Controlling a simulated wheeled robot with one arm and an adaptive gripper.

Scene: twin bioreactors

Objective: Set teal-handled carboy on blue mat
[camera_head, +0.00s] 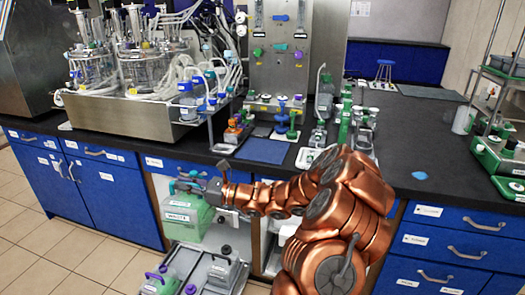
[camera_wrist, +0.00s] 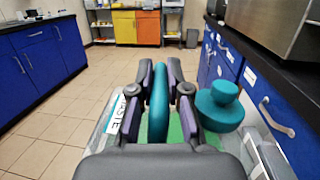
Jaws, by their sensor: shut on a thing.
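The teal-handled carboy is a greenish, clear container with a "WASTE" label (camera_head: 180,217), upright before the open lower cabinet in the head view. My gripper (camera_head: 190,184) is at its top, below counter height. In the wrist view, the fingers of my gripper (camera_wrist: 158,100) are closed around the teal handle (camera_wrist: 158,118). The teal cap (camera_wrist: 220,108) is just right of the fingers. Whether the carboy's base touches anything is hidden. The blue mat (camera_head: 262,150) lies flat and bare on the black counter, above and to the right of my gripper.
Other carboys with purple (camera_head: 160,280) and grey handles (camera_head: 220,262) stand low in front. Small bottles (camera_head: 235,130) are left of the mat, and a white tray (camera_head: 308,157) is right of it. The bioreactor rig (camera_head: 130,105) fills the counter's left. Tiled floor at left is clear.

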